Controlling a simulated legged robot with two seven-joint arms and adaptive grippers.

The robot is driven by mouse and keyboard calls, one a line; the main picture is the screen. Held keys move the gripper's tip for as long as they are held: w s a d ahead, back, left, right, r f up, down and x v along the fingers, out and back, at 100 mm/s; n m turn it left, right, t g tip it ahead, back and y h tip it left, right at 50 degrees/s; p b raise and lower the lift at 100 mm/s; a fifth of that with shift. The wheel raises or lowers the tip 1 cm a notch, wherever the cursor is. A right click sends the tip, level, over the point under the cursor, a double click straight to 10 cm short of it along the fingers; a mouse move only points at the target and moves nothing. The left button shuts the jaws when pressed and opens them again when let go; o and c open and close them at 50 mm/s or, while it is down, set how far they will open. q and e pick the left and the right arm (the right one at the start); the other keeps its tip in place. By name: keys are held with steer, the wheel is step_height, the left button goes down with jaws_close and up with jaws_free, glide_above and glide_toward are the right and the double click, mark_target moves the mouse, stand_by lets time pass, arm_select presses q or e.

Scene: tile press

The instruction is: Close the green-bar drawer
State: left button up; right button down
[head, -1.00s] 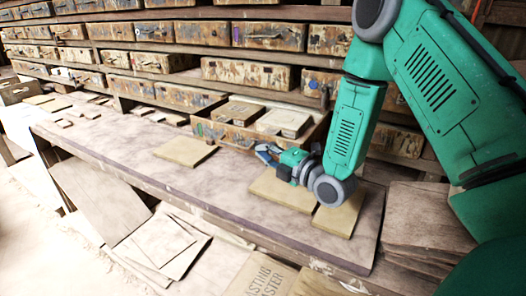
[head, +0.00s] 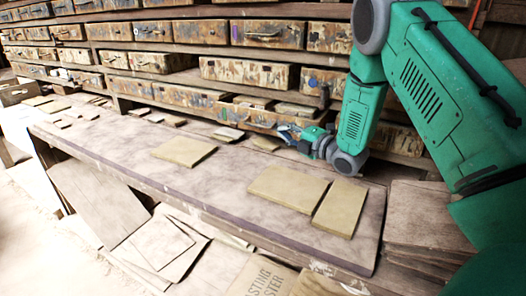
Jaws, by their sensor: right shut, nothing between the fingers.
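The drawer (head: 247,117) in the lowest row at centre has a worn, paint-stained front. My right gripper (head: 284,129) is shut and empty, at the right part of this drawer's front. I cannot tell whether the fingertips touch it. The gripper and wrist hide the drawer's right end. My left gripper is not in view.
A long bench (head: 120,152) runs in front of the drawers. Flat tiles (head: 288,187) lie on it, with a single tile (head: 184,151) and smaller pieces further left. Shelves of similar drawers (head: 267,34) rise behind. Stacked boards (head: 428,225) stand at the right.

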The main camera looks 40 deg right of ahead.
steer(key=s+d, duration=0.2)
steer(key=s, duration=1)
steer(key=s+a+m+g+h+p, duration=0.1)
steer(key=s+a+m+h+p, duration=0.55)
steer(key=h+p, duration=0.25)
arm_select(q)
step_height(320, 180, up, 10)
steer(key=p, duration=0.1)
arm_select(e)
steer(key=s+d+x, duration=0.1)
steer(key=d+x, duration=0.1)
steer(key=x, duration=1.1)
steer(key=shift+w+d+r, duration=0.2)
steer(key=shift+w+r, duration=0.05)
steer(key=shift+r, duration=0.2)
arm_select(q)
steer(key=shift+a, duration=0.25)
arm_select(e)
steer(key=shift+w+a+n, duration=0.1)
steer(key=shift+n, duration=0.15)
